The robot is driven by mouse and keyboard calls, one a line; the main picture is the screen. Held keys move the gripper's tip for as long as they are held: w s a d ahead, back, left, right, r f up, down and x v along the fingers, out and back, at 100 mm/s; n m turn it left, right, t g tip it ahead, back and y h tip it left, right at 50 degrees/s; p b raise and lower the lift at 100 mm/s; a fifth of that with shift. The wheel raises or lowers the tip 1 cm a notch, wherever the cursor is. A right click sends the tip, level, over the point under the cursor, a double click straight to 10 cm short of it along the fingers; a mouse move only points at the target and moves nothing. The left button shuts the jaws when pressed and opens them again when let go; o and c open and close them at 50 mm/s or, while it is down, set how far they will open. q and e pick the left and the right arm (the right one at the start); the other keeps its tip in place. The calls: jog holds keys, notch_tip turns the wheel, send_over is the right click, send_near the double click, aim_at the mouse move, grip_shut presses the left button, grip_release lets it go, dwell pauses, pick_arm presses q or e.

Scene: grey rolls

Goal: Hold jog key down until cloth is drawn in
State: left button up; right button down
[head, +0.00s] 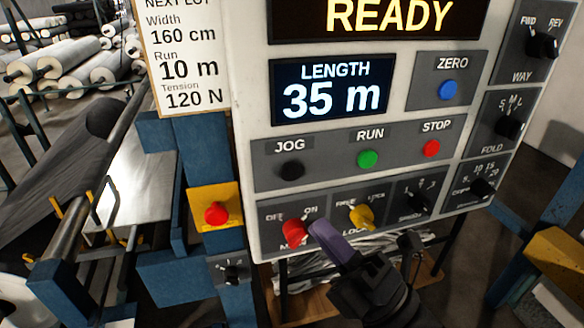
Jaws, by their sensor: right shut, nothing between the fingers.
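The black JOG key (292,168) sits at the left of the key row on the grey control panel (245,120), left of the green RUN key (368,159) and red STOP key (431,148). The displays read READY and LENGTH 35 m. My right gripper (322,232) is shut and empty, with its purple tip in front of the panel's lower edge, below the JOG key and just right of the red main knob (295,232). My left gripper is out of view.
A red emergency button (216,213) on a yellow plate sits left of the panel. A yellow knob (361,216) is right of my right gripper. A paper card (185,55) reads width 160 cm, run 10 m, tension 120 N. Pale rolls (65,60) lie behind.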

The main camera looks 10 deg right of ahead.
aim_at(286, 168)
jog(key=shift+w+a+b, duration=0.15)
jog(key=shift+w+b, duration=0.5)
jog(key=shift+w, duration=3.8)
jog(key=shift+w, duration=0.4)
jog(key=shift+w, duration=0.4)
dwell(2.7)
